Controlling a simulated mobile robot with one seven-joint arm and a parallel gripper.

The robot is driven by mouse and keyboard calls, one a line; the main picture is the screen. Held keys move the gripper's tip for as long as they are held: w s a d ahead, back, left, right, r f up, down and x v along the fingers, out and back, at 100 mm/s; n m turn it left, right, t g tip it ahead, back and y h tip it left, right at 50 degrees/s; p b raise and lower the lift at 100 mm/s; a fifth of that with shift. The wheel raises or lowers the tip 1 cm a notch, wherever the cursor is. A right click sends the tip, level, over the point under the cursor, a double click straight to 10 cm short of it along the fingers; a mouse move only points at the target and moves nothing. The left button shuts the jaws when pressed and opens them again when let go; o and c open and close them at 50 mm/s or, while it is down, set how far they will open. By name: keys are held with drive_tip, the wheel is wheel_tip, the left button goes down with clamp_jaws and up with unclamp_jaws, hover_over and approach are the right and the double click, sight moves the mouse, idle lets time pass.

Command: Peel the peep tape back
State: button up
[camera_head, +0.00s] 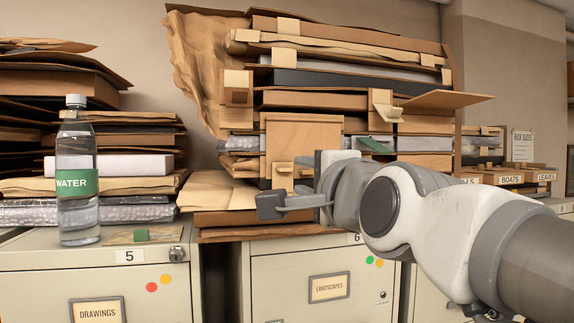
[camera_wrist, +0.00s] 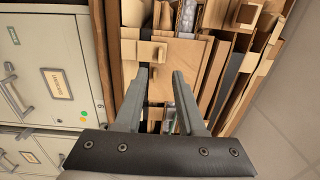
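A brown cardboard panel (camera_head: 303,137) stands upright on the front of the large stack of boxes and folders. A tan tab (camera_head: 283,176) sits at its lower left; a tan tab also shows on the boxes in the wrist view (camera_wrist: 152,51). Several similar tan tabs are on the stack; I cannot tell which is the peep tape. My gripper (camera_head: 288,203) is in front of the stack, just by the panel's lower part. In the wrist view its two fingers (camera_wrist: 160,73) are apart with nothing held between them. My gripper and arm hide part of the stack's lower right.
A water bottle (camera_head: 77,175) stands on the left cabinet (camera_head: 60,285), beside a flat packet with a green band (camera_head: 141,235). A brown flap (camera_head: 447,99) juts out at the stack's right. More stacked folders (camera_head: 50,85) fill the far left. Open air lies between bottle and gripper.

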sight(286, 170)
drive_tip(key=p+x, duration=0.1)
drive_tip(key=x, duration=0.7)
drive_tip(key=shift+w+p, duration=0.2)
drive_tip(key=shift+p, duration=0.2)
clamp_jaws()
